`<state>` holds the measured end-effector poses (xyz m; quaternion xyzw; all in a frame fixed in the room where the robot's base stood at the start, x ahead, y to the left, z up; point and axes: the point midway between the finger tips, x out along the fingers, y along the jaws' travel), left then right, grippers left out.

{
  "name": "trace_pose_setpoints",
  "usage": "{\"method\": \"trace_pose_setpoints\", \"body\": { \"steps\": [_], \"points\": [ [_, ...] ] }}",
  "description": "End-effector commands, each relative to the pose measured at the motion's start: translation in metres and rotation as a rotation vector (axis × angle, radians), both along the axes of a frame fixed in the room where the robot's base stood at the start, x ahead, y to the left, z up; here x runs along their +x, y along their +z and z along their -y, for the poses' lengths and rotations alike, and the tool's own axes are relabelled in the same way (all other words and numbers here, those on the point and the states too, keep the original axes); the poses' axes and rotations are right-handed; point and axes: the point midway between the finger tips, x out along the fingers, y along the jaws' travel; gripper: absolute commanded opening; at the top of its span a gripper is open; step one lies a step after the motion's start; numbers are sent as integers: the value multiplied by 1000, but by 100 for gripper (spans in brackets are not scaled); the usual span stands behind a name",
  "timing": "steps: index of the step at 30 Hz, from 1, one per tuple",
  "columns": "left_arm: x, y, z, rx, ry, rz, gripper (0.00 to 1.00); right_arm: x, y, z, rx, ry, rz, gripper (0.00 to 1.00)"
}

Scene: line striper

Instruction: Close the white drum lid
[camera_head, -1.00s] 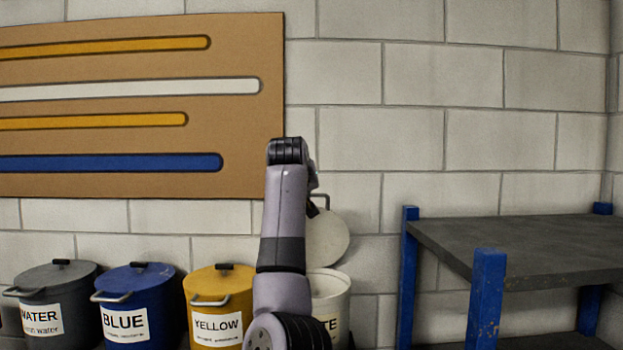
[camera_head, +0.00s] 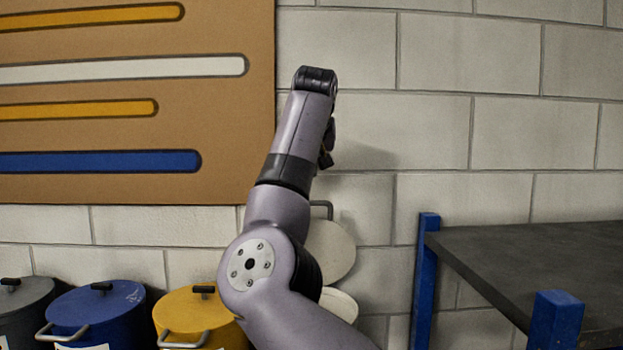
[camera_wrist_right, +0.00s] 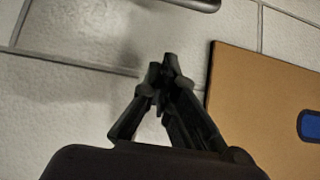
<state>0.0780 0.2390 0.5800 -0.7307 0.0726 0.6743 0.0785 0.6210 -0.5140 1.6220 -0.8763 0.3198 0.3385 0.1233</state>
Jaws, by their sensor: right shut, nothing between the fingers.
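The white drum lid (camera_head: 333,250) stands raised, roughly upright in front of the wall, with a grey handle (camera_head: 322,207) at its top. The white drum (camera_head: 341,304) is below it, its opening partly showing; my right arm hides much of the drum and the lid's left side. My right gripper (camera_head: 325,158) is above the lid, apart from it, and partly hidden by my own arm. In the right wrist view its fingers (camera_wrist_right: 163,72) are shut and empty, with a metal handle (camera_wrist_right: 200,3) at the top edge. My left gripper is out of view.
Yellow (camera_head: 196,306), blue (camera_head: 97,306) and grey (camera_head: 22,298) drums with lids on stand to the left. A dark shelf with blue posts (camera_head: 428,280) stands to the right. A brown board (camera_head: 225,125) hangs on the block wall.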

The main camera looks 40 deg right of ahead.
Motion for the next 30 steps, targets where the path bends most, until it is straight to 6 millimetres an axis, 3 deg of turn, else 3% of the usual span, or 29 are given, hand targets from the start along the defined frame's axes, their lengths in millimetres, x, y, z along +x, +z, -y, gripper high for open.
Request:
{"method": "trace_pose_setpoints", "body": {
  "steps": [4,16,30],
  "points": [
    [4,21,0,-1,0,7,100,19,-19,16,3,-1,-4,0],
    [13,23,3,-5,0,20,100,-6,-36,-6,-1,0,1,0],
    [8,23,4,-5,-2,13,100,-10,-39,-9,-1,1,0,0]
  ]
}}
